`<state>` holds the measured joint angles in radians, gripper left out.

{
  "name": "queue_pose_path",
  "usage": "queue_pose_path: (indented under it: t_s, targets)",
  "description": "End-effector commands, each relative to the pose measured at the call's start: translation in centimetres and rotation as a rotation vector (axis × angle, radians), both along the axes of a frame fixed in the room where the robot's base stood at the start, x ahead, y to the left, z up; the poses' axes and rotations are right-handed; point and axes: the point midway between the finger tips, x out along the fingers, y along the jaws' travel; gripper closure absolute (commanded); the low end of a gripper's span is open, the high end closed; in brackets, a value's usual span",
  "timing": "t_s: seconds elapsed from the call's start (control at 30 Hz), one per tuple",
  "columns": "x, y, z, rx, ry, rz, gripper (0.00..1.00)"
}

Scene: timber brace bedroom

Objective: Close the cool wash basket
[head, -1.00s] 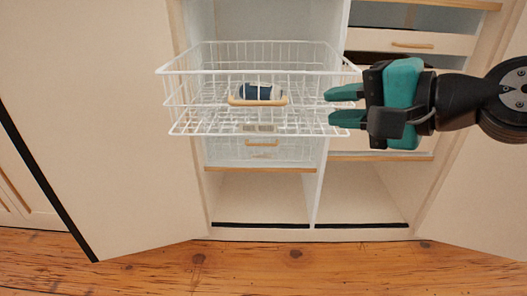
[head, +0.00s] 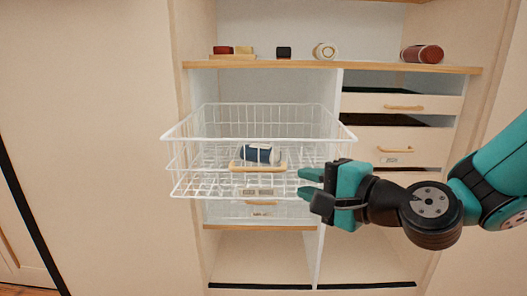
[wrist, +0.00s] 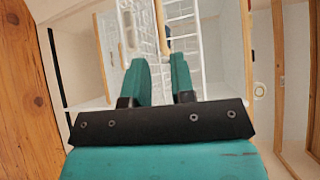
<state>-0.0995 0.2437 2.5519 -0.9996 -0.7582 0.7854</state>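A white wire basket (head: 190,137) is pulled out of the left bay of the wardrobe. It has a wooden front handle (head: 259,168) with a label plate below, whose text I cannot read. A blue and white rolled item (head: 258,153) shows behind the handle. Another wire basket with a wooden handle (head: 260,203) sits below, farther in. My gripper (head: 309,182) is open and empty, at the right of the pulled-out basket's front in the head view. In the wrist view my gripper (wrist: 160,78) has its fingers apart, with a wooden bar (wrist: 161,25) ahead of the gap.
Drawers with wooden handles (head: 403,107) fill the right bay and look partly open. A shelf above (head: 300,64) holds small boxes, a white roll (head: 325,51) and a dark red cylinder (head: 422,54). A large open door panel (head: 90,130) stands at left.

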Motion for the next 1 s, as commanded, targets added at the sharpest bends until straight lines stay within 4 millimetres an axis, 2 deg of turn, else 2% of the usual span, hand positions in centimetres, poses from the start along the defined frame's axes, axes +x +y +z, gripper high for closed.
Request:
queue_pose_path:
  t_s: [0.03,0.3,0.5,0.7,1.0]
  targets:
    - [0.2,0.2,0.5,-0.002,0.011,-0.003,0.77]
    - [4.3,4.4,-0.6,-0.002,-0.001,0.002,0.77]
    - [7.0,6.8,-1.3,-0.003,0.0,0.001,0.77]
    - [8.2,7.9,-1.6,-0.002,0.0,-0.002,0.77]
    - [8.4,8.0,-1.7,-0.001,0.001,-0.003,0.77]
